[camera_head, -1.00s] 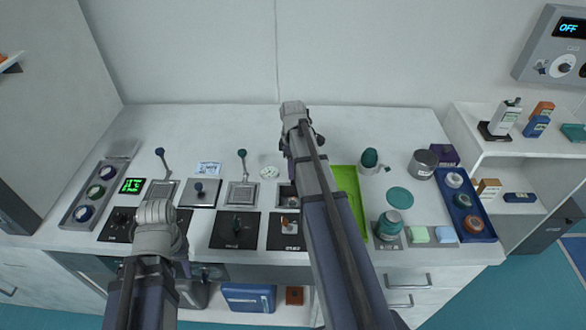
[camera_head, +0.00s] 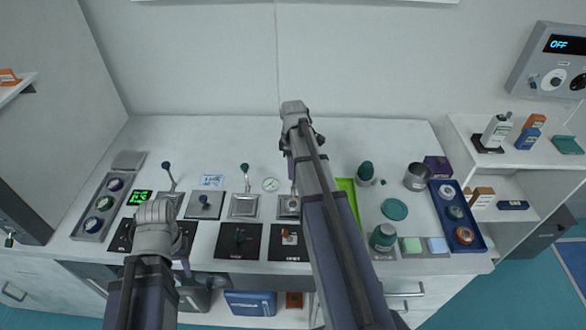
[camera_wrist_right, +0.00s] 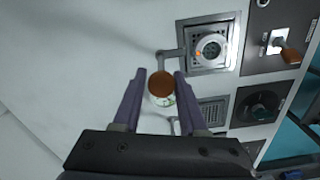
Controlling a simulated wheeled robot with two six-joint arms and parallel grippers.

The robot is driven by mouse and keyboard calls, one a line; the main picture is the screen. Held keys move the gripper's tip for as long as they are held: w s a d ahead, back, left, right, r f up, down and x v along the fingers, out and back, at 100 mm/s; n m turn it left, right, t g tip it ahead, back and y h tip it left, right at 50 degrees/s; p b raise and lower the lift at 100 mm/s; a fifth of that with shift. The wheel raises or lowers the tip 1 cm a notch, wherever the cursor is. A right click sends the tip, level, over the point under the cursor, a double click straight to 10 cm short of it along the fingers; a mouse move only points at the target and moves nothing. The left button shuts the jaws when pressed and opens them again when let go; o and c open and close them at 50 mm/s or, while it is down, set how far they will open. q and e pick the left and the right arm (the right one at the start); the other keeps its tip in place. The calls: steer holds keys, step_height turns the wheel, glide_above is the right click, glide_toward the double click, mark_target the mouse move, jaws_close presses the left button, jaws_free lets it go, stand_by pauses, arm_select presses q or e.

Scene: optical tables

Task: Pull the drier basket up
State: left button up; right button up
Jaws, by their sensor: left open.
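A square metal fitting (camera_wrist_right: 208,45) with a round grey insert and a small orange spot shows in the right wrist view; it looks like the drier. The basket inside cannot be made out clearly. A bent bar (camera_wrist_right: 170,53) runs from its side towards a brown round knob (camera_wrist_right: 161,84). My right gripper (camera_wrist_right: 160,72) is open, its purple fingers on either side of the knob, with small gaps. In the head view the fitting (camera_head: 288,208) is partly covered by my right arm. My left gripper (camera_head: 186,264) is open and empty over the bench front, mostly hidden by its wrist.
Levers with dark knobs (camera_head: 244,168) stand left of my right arm. A gauge (camera_head: 270,185) lies close by. The back of the bench is clear.

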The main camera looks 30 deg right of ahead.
step_height(320, 180, up, 8)
steer(key=p, duration=0.8)
steer(key=shift+f, duration=0.1)
stand_by(0.3)
steer(key=shift+s+a, duration=0.1)
steer(key=shift+a, duration=0.1)
steer(key=s+a+f+m+b, duration=0.1)
steer(key=s+a, duration=0.4)
steer(key=a, duration=0.5)
steer(key=s+a+f+m+b, duration=0.1)
steer(key=s+a+m, duration=0.1)
steer(key=s+a, duration=0.4)
steer(key=s+a+f+m+h+b, duration=0.1)
steer(key=s+a, duration=0.4)
steer(key=a, duration=0.9)
steer(key=shift+s+f+m+b, duration=0.25)
steer(key=shift+f+m+b, duration=0.15)
steer(key=shift+m+b, duration=0.15)
